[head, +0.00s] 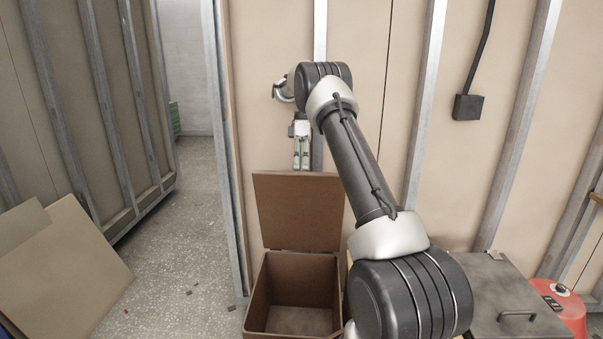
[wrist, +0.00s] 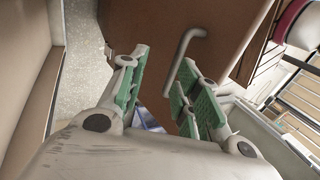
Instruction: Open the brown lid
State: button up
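The brown lid (head: 298,210) stands raised, nearly upright, at the back of an open brown box (head: 257,300). The box's inside shows in the head view. My gripper (head: 302,166) points down at the lid's top edge, and its tips look to be at or just behind that edge. In the wrist view the brown lid (wrist: 227,22) fills the upper middle, with a grey bar handle (wrist: 186,42) on it. My gripper (wrist: 163,70) has its green-padded fingers apart. The handle is seen beyond the fingers, and I cannot tell whether they touch it.
A metal-framed wall (head: 270,120) stands behind the box. A grey hatch with a handle (head: 500,290) and a red container (head: 570,305) are at the right. Boards (head: 60,270) lean at the left. Speckled floor (head: 185,255) is mostly free left of the box.

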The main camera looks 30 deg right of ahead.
notch_tip(320, 180, up, 6)
jog(key=shift+r, duration=0.1)
jog(key=shift+c, duration=0.2)
